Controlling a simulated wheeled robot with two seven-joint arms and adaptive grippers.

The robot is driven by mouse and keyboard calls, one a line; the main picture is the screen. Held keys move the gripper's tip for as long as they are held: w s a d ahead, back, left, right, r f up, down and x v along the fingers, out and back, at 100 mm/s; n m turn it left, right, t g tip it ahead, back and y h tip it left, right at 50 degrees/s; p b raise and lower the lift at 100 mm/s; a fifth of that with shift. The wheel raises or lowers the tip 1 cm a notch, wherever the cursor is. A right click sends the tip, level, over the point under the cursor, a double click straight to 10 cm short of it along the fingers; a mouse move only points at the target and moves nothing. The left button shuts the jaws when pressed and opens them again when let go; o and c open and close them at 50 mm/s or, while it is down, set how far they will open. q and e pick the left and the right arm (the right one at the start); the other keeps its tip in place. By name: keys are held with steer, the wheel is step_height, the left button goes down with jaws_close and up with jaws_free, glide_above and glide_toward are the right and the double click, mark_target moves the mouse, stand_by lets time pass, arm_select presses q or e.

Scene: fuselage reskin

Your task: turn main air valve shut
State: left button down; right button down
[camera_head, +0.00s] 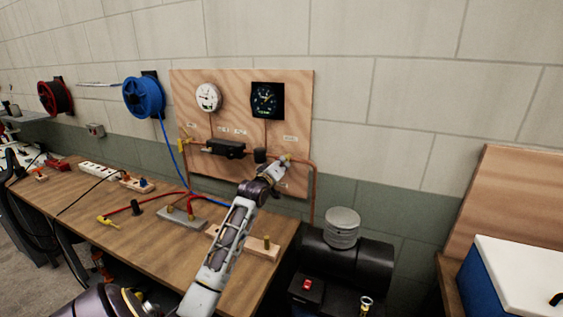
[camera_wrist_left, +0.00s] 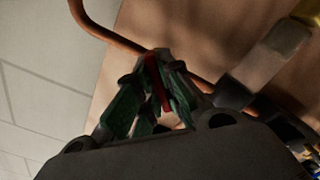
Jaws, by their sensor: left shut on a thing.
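The main air valve sits on the copper pipe (camera_head: 313,185) at the lower right of the wooden wall board. My left gripper (camera_head: 282,163) reaches up to it and covers most of it in the head view. In the left wrist view, the red valve handle (camera_wrist_left: 156,82) stands between the green-padded fingers of my left gripper (camera_wrist_left: 150,90). The fingers are shut on the handle, with the copper pipe (camera_wrist_left: 108,35) running behind. The valve body is mostly hidden by the fingers. My right gripper is not in view.
The board (camera_head: 185,90) carries a white gauge (camera_head: 208,97), a dark square gauge (camera_head: 267,100) and a black regulator block (camera_head: 225,149). Hoses and fittings lie on the workbench (camera_head: 150,225) below. A black compressor tank (camera_head: 350,262) stands right of the bench.

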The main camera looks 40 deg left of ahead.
arm_select(q)
steer(key=m+p, duration=0.1)
steer(key=m, duration=0.2)
steer(key=shift+m+p, duration=0.65)
steer(key=shift+m, duration=0.25)
steer(key=m+p, duration=0.1)
steer(key=m, duration=0.2)
steer(key=shift+f+m+p, duration=0.1)
steer(key=shift+m+p, duration=0.3)
steer(key=shift+m, duration=0.3)
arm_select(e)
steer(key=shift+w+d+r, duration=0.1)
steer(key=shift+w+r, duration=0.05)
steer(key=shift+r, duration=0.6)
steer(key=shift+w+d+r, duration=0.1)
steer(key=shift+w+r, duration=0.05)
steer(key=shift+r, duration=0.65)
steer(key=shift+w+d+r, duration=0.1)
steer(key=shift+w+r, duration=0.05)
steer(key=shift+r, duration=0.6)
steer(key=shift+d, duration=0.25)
arm_select(q)
steer(key=c, duration=1.6)
jaws_free()
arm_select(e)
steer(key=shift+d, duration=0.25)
arm_select(q)
steer(key=shift+o, duration=0.2)
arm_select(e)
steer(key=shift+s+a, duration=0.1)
